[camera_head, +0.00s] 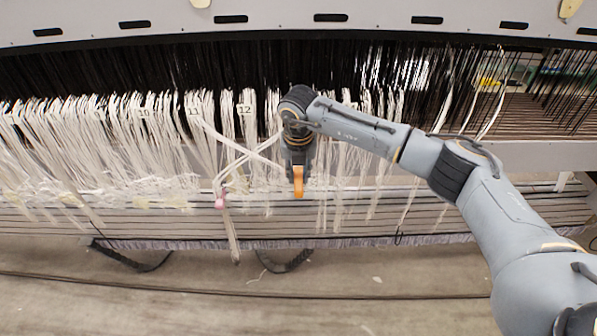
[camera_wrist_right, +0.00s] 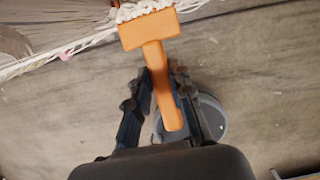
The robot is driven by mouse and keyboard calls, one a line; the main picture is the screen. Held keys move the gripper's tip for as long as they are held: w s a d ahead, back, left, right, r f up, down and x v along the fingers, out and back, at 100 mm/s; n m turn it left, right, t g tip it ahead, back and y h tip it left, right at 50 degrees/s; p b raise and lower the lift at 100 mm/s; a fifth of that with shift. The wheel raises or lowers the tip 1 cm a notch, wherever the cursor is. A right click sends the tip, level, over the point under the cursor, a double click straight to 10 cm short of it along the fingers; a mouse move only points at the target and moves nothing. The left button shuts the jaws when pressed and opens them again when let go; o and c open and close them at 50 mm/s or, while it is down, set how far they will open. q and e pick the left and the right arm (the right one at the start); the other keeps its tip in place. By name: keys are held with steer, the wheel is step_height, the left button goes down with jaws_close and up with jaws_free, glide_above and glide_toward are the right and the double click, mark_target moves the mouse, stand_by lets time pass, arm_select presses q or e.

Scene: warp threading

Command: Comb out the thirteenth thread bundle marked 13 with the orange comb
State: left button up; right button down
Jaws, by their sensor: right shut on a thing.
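My right gripper (camera_head: 299,165) is shut on the orange comb (camera_head: 298,181) in front of the hanging white threads. In the right wrist view the gripper (camera_wrist_right: 160,85) holds the comb (camera_wrist_right: 152,35) by its handle. The comb's wide head points away from the gripper, and white threads (camera_wrist_right: 140,10) lie at its far edge. Numbered thread bundles hang in a row, with the bundle marked 12 (camera_head: 244,110) just left of my right arm. The mark 13 cannot be read; my arm covers part of that area. My left gripper is not in view.
Crossed white cords (camera_head: 245,155) and a pink piece (camera_head: 220,203) hang left of the comb. Horizontal rails (camera_head: 140,222) run below the threads, with dark cables (camera_head: 130,262) under them. The floor (camera_head: 200,310) in front is clear.

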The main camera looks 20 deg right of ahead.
step_height(320, 180, down, 3)
steer(key=shift+f+b, duration=0.2)
steer(key=shift+b, duration=0.6)
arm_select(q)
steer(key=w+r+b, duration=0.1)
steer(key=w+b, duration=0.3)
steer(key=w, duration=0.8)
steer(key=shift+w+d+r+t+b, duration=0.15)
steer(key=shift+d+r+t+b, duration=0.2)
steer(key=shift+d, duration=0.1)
arm_select(e)
step_height(320, 180, down, 6)
steer(key=shift+w+f, duration=0.2)
arm_select(q)
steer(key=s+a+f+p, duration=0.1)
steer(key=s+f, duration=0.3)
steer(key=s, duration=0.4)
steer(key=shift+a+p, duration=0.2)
steer(key=shift+p, duration=0.6)
arm_select(e)
steer(key=shift+s+a, duration=0.25)
steer(key=shift+s, duration=0.7)
steer(key=shift+s+a, duration=0.25)
steer(key=shift+s, duration=0.65)
